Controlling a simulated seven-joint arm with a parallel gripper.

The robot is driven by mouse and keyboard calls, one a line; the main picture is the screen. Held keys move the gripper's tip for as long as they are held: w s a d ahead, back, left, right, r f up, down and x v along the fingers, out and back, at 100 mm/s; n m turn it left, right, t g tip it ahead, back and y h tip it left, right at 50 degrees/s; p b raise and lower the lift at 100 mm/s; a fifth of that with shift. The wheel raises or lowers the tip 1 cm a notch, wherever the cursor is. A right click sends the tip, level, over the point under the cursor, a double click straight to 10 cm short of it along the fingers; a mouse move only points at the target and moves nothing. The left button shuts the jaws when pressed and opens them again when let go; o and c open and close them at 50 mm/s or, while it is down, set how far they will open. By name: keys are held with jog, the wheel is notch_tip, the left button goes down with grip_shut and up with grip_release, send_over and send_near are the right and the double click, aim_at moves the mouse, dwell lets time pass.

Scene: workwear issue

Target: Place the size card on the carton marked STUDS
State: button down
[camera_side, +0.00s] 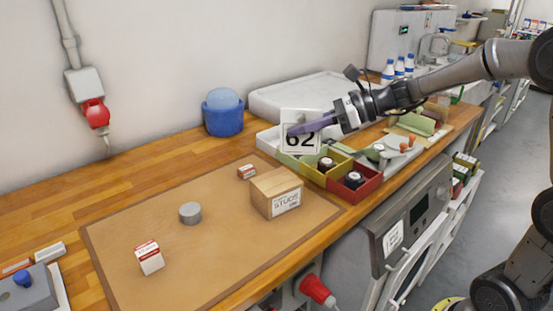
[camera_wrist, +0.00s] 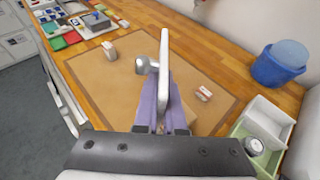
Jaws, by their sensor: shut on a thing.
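The size card, a white plate with a black 62, shows in the side view (camera_side: 300,141). My gripper (camera_side: 297,129) is shut on it with purple fingers and holds it upright in the air. In the wrist view the card (camera_wrist: 164,75) is seen nearly edge-on between the fingers (camera_wrist: 162,92). The carton marked STUDS (camera_side: 264,185), a brown box with a white label, stands on the tan mat, below and to the left of the card in the side view. In the wrist view my gripper hides much of the carton.
The mat (camera_side: 200,252) also bears a grey cylinder (camera_side: 190,213), a red-and-white box (camera_side: 149,257) and a smaller one (camera_side: 247,171). Green, yellow and red bins (camera_side: 355,192) with round items stand right of the carton. A blue tub (camera_side: 223,121) stands behind.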

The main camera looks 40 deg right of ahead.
jog(key=shift+w+a+f, duration=0.1)
jog(key=shift+w+f, duration=1.1)
jog(key=shift+f, duration=0.5)
jog(key=shift+w+a+f, duration=0.1)
jog(key=shift+w+f, duration=1.15)
jog(key=shift+f, duration=0.4)
jog(key=shift+w+f, duration=1.2)
jog(key=shift+f, duration=0.5)
jog(key=shift+f, duration=0.1)
jog(key=c, duration=1)
grip_release()
jog(key=shift+r, duration=0.2)
jog(key=v, duration=1.2)
